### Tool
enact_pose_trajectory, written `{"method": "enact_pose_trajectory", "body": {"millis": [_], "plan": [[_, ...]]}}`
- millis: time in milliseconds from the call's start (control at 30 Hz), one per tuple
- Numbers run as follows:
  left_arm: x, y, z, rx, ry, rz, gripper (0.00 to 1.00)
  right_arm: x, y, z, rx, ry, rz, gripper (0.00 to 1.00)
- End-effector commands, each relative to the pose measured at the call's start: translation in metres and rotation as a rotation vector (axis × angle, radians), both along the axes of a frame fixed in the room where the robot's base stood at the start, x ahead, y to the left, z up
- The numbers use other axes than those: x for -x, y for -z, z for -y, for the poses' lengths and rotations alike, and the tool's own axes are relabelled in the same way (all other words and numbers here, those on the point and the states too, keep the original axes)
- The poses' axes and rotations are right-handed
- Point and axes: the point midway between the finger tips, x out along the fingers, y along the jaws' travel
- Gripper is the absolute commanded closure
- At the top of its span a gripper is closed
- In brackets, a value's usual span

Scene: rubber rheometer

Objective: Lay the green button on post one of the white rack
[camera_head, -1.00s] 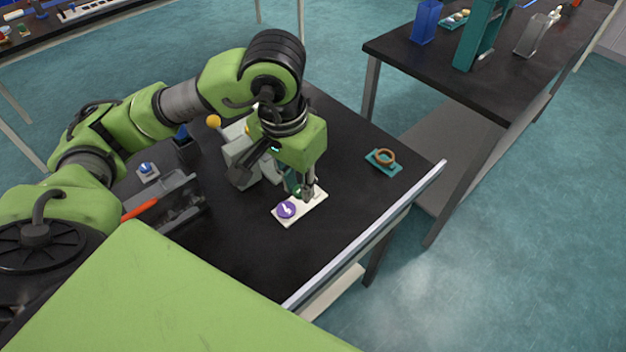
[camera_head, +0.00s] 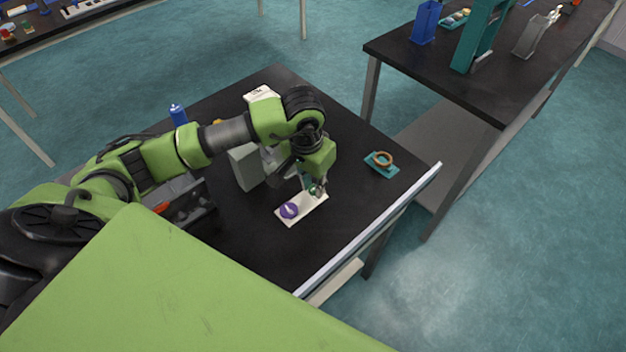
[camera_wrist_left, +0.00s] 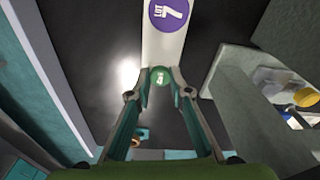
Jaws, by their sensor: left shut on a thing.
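The white rack (camera_head: 303,209) is a flat strip on the black table and carries a purple button (camera_head: 289,210) at its near left end. In the left wrist view the rack (camera_wrist_left: 163,45) runs up from the fingertips, and the purple button (camera_wrist_left: 169,13) reads "LOT 7". My left gripper (camera_head: 316,189) points down over the rack's other end. It is shut on the green button (camera_wrist_left: 161,76), whose marked face shows between the fingertips. The button covers the rack's end there, so any post under it is hidden. I cannot tell whether the button touches the rack.
A grey machine (camera_head: 246,167) stands close left of the gripper; its side (camera_wrist_left: 228,72) shows in the wrist view. A teal tray (camera_head: 391,171) with a brown ring (camera_head: 382,158) lies to the right. The table's front right is bare.

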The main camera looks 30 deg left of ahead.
Motion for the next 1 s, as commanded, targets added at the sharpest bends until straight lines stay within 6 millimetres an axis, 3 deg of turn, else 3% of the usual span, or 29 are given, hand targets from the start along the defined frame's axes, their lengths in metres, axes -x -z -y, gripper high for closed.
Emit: {"method": "enact_pose_trajectory", "body": {"millis": [333,367,400,767,867,1000], "plan": [[0.000,0.004,0.000,0.000,0.000,0.001,0.92,0.001,0.007,0.000,0.001,0.000,-0.003,0.60],[0.000,0.003,0.000,0.000,-0.001,0.001,0.73,0.001,0.005,0.000,0.000,0.000,-0.002,0.60],[0.000,0.002,0.000,0.000,-0.001,0.001,0.64,0.001,0.005,0.000,0.000,0.000,-0.002,0.60],[0.000,0.001,0.000,0.000,-0.001,0.000,0.64,-0.001,0.003,0.000,0.000,0.001,0.001,0.60],[0.000,-0.003,0.000,0.000,-0.001,0.001,0.64,-0.002,-0.001,0.000,-0.001,0.001,0.002,0.60],[0.001,-0.024,-0.001,-0.002,0.000,0.009,0.64,-0.002,0.012,-0.001,-0.001,0.001,0.003,0.60]]}}
